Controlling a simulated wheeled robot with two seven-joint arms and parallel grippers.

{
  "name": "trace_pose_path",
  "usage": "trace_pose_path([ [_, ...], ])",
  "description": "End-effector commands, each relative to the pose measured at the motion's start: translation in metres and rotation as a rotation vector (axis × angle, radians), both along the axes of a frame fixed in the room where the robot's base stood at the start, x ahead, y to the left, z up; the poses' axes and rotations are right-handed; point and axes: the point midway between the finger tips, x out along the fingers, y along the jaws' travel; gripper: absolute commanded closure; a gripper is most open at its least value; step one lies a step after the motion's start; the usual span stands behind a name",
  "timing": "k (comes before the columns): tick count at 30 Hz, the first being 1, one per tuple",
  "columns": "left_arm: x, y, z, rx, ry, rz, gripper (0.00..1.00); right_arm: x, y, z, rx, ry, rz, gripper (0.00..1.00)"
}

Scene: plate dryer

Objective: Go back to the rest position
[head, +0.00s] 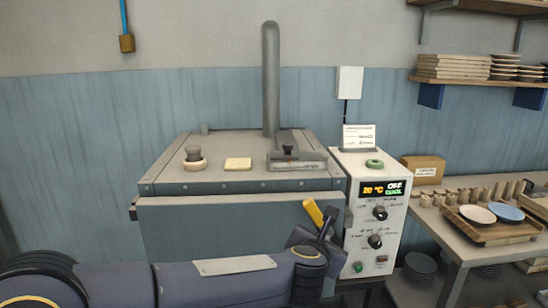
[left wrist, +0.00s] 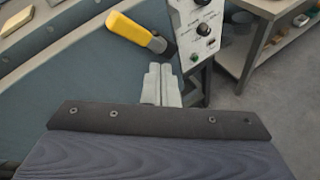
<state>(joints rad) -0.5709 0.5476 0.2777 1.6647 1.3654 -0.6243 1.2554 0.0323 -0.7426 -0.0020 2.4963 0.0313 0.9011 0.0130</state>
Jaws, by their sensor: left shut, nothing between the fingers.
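My left arm reaches in from the left in the head view, low across the front of the grey dryer (head: 240,207). Its end is beside a handle with a yellow grip (head: 313,212) near the dryer's right front edge. In the left wrist view my left gripper (left wrist: 161,72) is shut and empty, its fingertips together. The yellow handle (left wrist: 128,28) is just beyond and left of the fingertips, with a visible gap. In the head view the fingers are hard to tell from the arm's end. My right gripper is not in view.
A white control box (head: 373,215) with dials and a lit display stands right of the dryer. A table (head: 470,238) farther right bears a wooden tray with plates and several small pieces. A wall shelf (head: 470,82) holds stacks. Floor (left wrist: 250,115) is clear at right.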

Motion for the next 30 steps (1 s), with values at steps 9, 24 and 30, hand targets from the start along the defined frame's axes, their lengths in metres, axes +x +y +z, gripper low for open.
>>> trace_pose_path([
  [9, -0.066, 0.146, 0.055, 0.707, -0.477, -0.497, 1.00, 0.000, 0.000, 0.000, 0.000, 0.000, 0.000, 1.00],
  [24, -0.287, 0.302, -0.101, 1.621, -0.439, -1.370, 1.00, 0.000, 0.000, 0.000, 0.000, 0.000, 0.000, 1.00],
  [30, -0.310, 0.312, -0.118, 1.655, -0.408, -1.471, 1.00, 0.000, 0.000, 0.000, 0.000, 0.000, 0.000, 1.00],
])
